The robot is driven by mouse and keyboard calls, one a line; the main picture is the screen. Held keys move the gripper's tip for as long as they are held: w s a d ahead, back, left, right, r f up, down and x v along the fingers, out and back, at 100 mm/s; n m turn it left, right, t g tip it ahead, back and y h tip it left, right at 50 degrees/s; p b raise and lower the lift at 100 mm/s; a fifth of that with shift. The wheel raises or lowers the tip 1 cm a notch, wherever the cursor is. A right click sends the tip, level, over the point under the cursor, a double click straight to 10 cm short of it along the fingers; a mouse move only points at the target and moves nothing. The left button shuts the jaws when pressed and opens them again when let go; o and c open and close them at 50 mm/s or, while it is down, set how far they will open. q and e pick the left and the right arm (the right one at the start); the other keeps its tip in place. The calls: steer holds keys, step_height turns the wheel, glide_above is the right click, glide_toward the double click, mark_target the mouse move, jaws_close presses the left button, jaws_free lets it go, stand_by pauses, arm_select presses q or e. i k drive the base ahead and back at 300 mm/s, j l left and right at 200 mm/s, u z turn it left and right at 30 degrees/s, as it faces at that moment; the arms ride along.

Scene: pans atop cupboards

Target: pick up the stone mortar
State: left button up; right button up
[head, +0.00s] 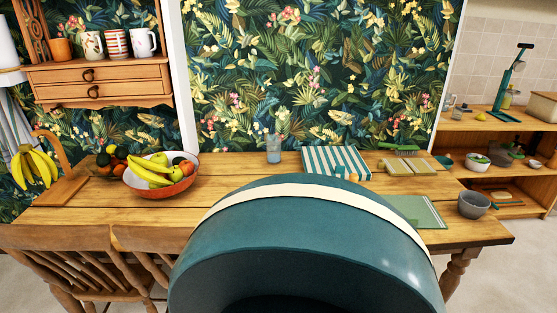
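A grey, stone-looking bowl (474,205), which looks like the stone mortar, stands upright at the right end of the wooden table (230,212), near its edge. Nothing touches it that I can see. Neither of my grippers is in the head view, so I cannot tell their distance from it. A large teal rounded shape with a cream band fills the lower middle of the view and hides part of the table in front.
Left of the mortar lies a green mat (415,211). Chairs (60,255) stand along the front left. A counter (490,122) with shelves holding small bowls is at the right.

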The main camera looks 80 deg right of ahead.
mark_target(472, 207)
steer(key=z, duration=3.95)
steer(key=i+l, duration=0.15)
steer(key=i, duration=0.15)
